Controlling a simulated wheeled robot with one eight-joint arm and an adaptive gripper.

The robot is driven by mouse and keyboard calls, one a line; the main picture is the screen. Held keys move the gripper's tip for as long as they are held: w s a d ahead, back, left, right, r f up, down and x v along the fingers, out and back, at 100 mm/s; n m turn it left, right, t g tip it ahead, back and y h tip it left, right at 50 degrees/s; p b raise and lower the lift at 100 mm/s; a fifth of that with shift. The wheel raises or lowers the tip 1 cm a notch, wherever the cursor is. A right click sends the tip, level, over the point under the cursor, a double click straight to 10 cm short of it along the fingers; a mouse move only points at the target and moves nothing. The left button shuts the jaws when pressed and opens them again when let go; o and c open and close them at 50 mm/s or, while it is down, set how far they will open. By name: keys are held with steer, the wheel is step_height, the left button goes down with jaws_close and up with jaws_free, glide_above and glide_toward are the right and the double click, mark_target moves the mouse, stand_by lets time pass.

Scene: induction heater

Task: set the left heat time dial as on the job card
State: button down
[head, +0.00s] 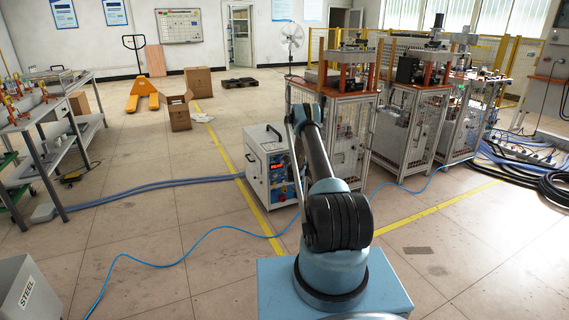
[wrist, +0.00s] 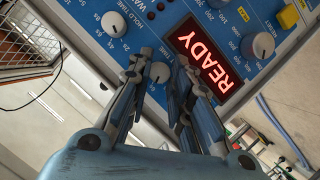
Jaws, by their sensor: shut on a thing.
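The induction heater (head: 257,176) is a white cabinet with a blue panel and a red display, left of my arm in the head view. In the wrist view its panel is turned nearly upside down and the display (wrist: 208,60) reads READY. My gripper (wrist: 157,80) is shut on a small grey-white dial (wrist: 160,72), one finger on each side. Seconds marks and the word TIME show near this dial; its full label and pointer are not clear. A hold time dial (wrist: 114,23) is beside it. My gripper is not distinct in the head view. I make out no job card.
In the wrist view another dial (wrist: 257,45) and a yellow button (wrist: 288,17) lie right of the display. Caged machines (head: 410,125) stand right of the heater. A blue cable (head: 190,243) crosses the floor. A workbench (head: 45,125) stands at left.

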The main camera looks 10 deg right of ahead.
steer(key=shift+a, duration=0.1)
stand_by(0.3)
steer(key=c, duration=1.5)
jaws_free()
steer(key=shift+o, duration=0.2)
steer(key=shift+s, duration=0.1)
steer(key=v, duration=1.1)
steer(key=shift+s, duration=0.4)
steer(key=shift+r, duration=0.1)
